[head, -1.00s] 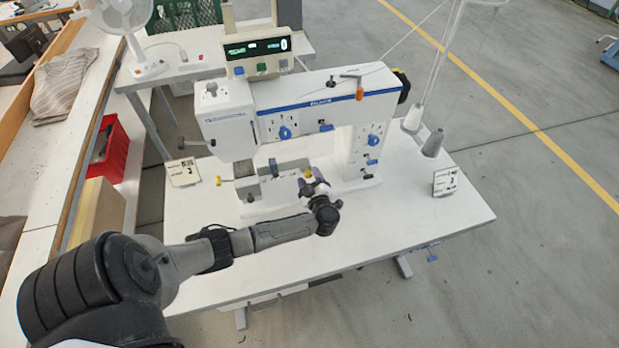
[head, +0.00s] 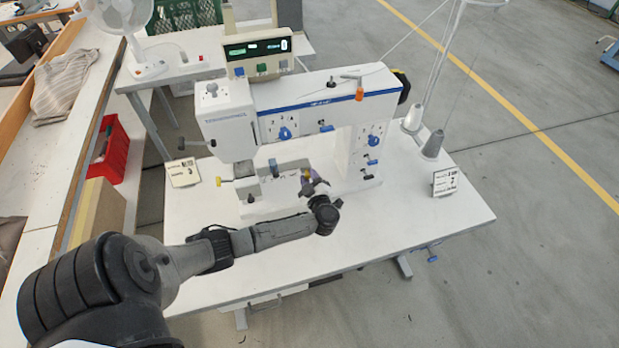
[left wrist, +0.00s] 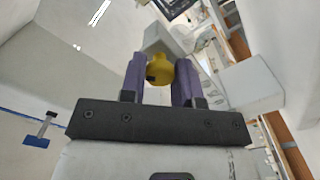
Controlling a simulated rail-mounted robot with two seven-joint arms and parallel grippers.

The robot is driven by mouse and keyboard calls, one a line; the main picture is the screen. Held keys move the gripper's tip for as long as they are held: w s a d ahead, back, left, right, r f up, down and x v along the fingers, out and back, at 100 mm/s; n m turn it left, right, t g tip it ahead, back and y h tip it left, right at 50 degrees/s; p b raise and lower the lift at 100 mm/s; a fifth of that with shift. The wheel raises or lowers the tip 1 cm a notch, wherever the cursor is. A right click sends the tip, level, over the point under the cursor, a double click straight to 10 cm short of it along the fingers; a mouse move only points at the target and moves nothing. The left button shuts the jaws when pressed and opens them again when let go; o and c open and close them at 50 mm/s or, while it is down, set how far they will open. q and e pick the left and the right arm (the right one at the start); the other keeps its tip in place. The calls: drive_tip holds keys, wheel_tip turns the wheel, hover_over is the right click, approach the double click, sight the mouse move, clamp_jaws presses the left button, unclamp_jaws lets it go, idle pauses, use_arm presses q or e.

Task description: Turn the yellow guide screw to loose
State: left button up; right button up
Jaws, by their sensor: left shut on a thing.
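The yellow guide screw (left wrist: 159,70) is a round yellow knob with a dark spot on its side. In the left wrist view it sits between the two purple fingers of my left gripper (left wrist: 159,82), which is shut on it. The screw's mount is mostly hidden there by the fingers. My right gripper is not in view.
A white card (head: 183,172) stands left on the white table (head: 400,230) and another card (head: 445,181) stands right. A thread cone (head: 433,144) is at the right. The table's front right is clear.

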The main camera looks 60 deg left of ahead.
use_arm(q)
drive_tip(key=shift+n+p, duration=0.7)
drive_tip(key=shift+p, duration=0.05)
drive_tip(key=o, duration=0.9)
drive_tip(key=shift+s+d, duration=0.1)
drive_tip(key=shift+d, duration=0.45)
drive_tip(key=v, duration=1.2)
drive_tip(key=shift+d, duration=0.4)
drive_tip(key=shift+s, duration=0.1)
